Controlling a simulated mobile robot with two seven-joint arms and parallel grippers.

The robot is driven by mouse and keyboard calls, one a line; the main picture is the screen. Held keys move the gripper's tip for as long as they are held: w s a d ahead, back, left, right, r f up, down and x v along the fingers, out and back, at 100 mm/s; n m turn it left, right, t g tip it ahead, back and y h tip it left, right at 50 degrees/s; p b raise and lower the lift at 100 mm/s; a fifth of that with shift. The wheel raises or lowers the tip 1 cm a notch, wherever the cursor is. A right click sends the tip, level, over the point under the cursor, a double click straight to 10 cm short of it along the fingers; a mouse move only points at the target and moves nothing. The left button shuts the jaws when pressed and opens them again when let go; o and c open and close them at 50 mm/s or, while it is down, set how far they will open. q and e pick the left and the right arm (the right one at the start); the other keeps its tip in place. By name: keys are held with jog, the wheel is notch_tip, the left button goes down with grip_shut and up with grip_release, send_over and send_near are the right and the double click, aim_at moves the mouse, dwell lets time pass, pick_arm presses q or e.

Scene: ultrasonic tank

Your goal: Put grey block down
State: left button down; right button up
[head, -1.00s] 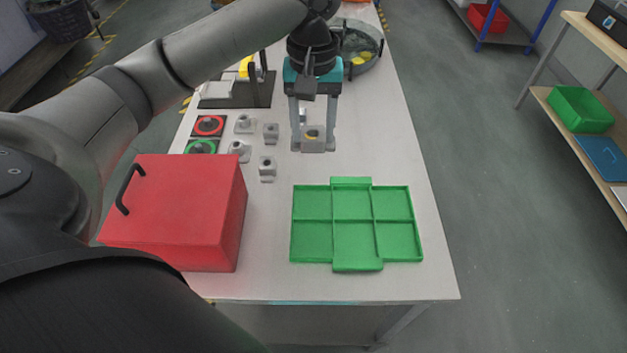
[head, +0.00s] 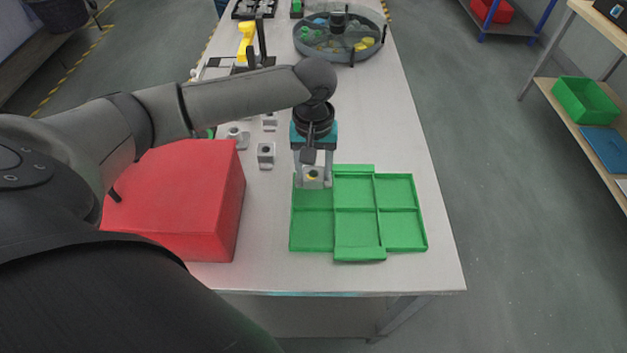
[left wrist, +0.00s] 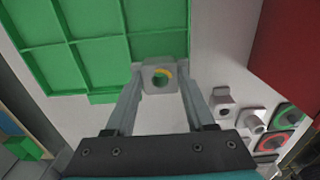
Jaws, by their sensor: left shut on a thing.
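My left gripper (head: 313,182) is shut on a grey block (head: 313,174). In the head view the block appears over the far left compartment of the green tray (head: 312,231). In the left wrist view it overlaps the edge of the green tray (left wrist: 93,20). I cannot tell whether it touches the tray. My right gripper is not in view.
A red box (head: 190,205) stands left of the tray. More grey blocks (head: 266,154) stand behind the box. A round grey tank (head: 339,36) with coloured things is at the far end.

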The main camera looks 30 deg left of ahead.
pick_arm(q)
notch_tip(320, 180, down, 4)
jog(key=shift+r+b, duration=0.15)
jog(key=shift+b, duration=0.2)
jog(key=c, duration=0.5)
grip_release()
notch_tip(320, 180, up, 12)
jog(key=shift+r+p, duration=0.1)
jog(key=shift+p, duration=1)
jog(key=shift+s, duration=0.1)
